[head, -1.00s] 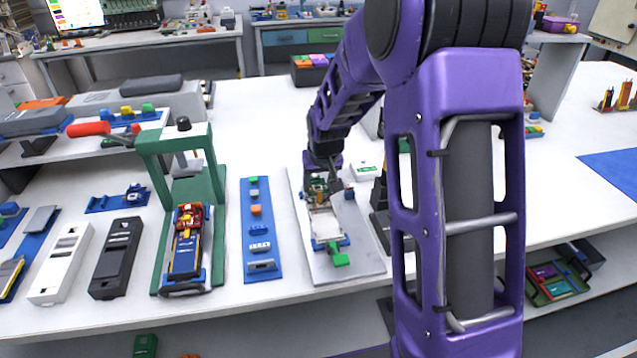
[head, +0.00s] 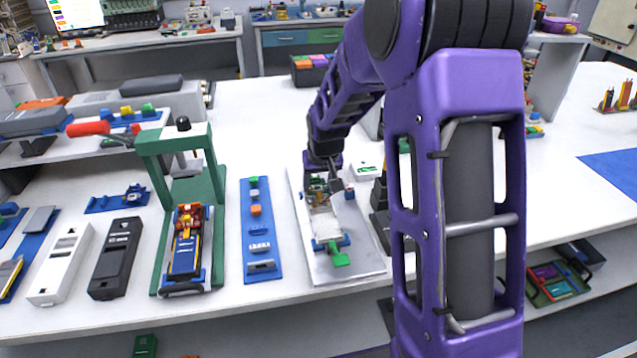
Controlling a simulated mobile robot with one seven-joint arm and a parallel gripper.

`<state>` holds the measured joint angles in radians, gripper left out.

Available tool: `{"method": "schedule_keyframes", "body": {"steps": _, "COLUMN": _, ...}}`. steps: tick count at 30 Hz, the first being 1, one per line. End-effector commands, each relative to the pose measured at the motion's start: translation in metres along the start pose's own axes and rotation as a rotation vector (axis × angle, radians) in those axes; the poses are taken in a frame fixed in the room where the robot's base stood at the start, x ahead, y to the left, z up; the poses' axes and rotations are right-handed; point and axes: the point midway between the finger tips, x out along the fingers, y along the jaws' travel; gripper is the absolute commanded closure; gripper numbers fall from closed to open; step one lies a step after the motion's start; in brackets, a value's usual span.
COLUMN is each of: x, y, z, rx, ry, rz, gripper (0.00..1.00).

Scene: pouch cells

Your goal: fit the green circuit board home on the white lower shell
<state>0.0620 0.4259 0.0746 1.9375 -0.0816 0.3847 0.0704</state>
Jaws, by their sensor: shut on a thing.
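The white lower shell (head: 325,224) lies in a blue fixture on a pale grey plate, with a green tab at its near end. My gripper (head: 324,189) is over the far end of the shell, pointing down. The green circuit board (head: 314,186) shows only as a small green patch at the fingertips, at the shell's far end. My gripper is shut on it. The fingers and arm hide most of the board, and I cannot tell whether it touches the shell or sits level.
A blue strip (head: 262,266) with small parts lies left of the plate. Further left stand a green press (head: 219,200), a black shell (head: 118,258) and a white shell (head: 60,262). A dark stand (head: 379,222) is close on the right.

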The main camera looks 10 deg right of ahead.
Motion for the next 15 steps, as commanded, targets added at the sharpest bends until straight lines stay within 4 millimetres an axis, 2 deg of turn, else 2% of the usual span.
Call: {"method": "schedule_keyframes", "body": {"steps": 15, "x": 0.0056, "y": -0.0001, "z": 0.0022, "rx": 0.0, "ry": 0.0, "rz": 0.0, "gripper": 0.98}}
